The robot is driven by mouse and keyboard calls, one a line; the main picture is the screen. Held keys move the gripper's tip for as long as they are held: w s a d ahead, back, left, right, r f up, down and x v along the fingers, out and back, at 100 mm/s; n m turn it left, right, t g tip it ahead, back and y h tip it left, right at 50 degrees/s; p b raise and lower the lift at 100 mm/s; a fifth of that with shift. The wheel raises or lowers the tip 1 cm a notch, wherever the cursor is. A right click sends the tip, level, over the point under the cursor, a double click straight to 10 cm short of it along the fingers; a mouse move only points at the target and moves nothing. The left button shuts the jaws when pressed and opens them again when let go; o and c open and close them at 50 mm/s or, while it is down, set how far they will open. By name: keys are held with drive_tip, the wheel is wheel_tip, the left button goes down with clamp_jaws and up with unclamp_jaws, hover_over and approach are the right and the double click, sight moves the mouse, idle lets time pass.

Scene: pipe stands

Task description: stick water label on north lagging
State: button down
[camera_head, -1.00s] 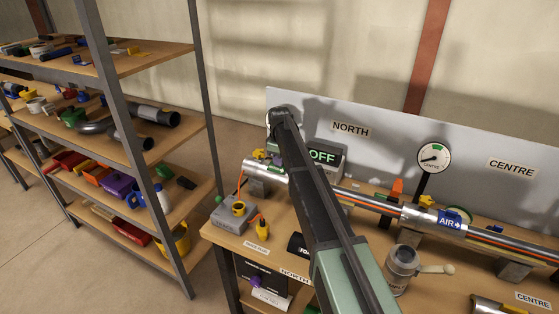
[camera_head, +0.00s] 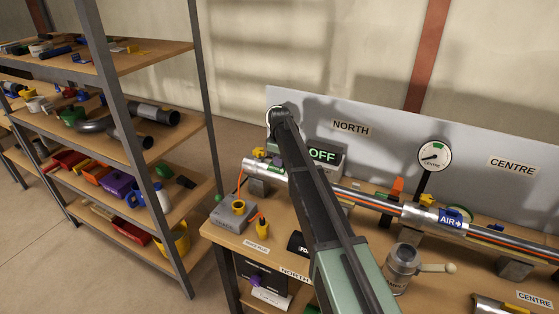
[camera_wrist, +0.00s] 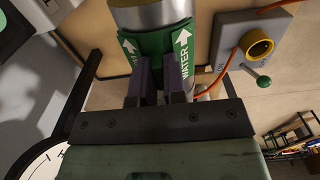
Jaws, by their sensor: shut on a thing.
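The green water label (camera_wrist: 183,60) shows in the wrist view, with white arrows and the word WATER. It is curved across the silver north lagging (camera_wrist: 150,14) and looks close against it; I cannot tell whether it touches all along. My gripper (camera_wrist: 158,72) is shut on the label, its two dark fingers in front of the label's middle. In the head view the silver pipe of the north station (camera_head: 266,170) shows left of my arm. My arm hides the gripper and the label there.
A grey box with a yellow ring (camera_head: 235,210) stands on the bench left of the pipe. An OFF display (camera_head: 322,155) and a gauge (camera_head: 434,155) stand behind the pipe. A blue AIR label (camera_head: 450,219) is on the centre section. Loaded shelves (camera_head: 150,62) stand at left.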

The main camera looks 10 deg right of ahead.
drive_tip(key=c, duration=1.1)
unclamp_jaws()
drive_tip(key=shift+r, duration=0.1)
wheel_tip(320, 180, up, 11)
drive_tip(key=p, duration=1.1)
drive_tip(key=s+f+m+b, duration=0.3)
drive_tip(key=s+m, duration=0.2)
drive_tip(key=s, duration=1.4)
drive_tip(key=s+f+m+b, duration=0.3)
drive_tip(key=s+m, duration=0.2)
drive_tip(key=s, duration=1.5)
drive_tip(key=shift+s+f+m, duration=0.15)
drive_tip(key=shift+m, duration=0.15)
